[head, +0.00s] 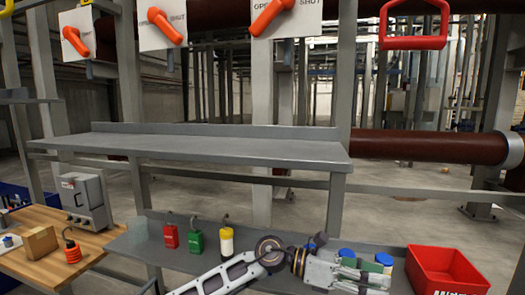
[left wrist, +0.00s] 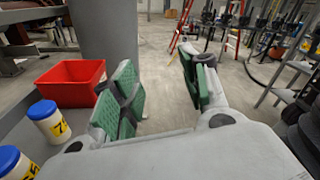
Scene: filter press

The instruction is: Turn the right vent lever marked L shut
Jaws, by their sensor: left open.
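Three orange levers on white plates hang along the top edge of the head view: a left one (head: 75,41), a middle one (head: 165,27) and a right one (head: 269,16). OPEN and SHUT are readable on the right plate; no letter L can be made out. The right lever slants down-left toward OPEN; the other two slant down-right. The plate tops are cut off. My left gripper (head: 374,276) is low over the lower shelf, far below the levers, pointing right. Its green-padded fingers stand apart and empty in the left wrist view (left wrist: 160,92). My right gripper is not visible.
A grey upper shelf (head: 200,144) lies between the levers and my arm. The lower shelf holds red (head: 170,236), green (head: 196,242) and yellow-white (head: 226,243) hooked items, blue-lidded jars (left wrist: 47,120) and a red bin (head: 447,272). A red handle (head: 413,42) hangs upper right.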

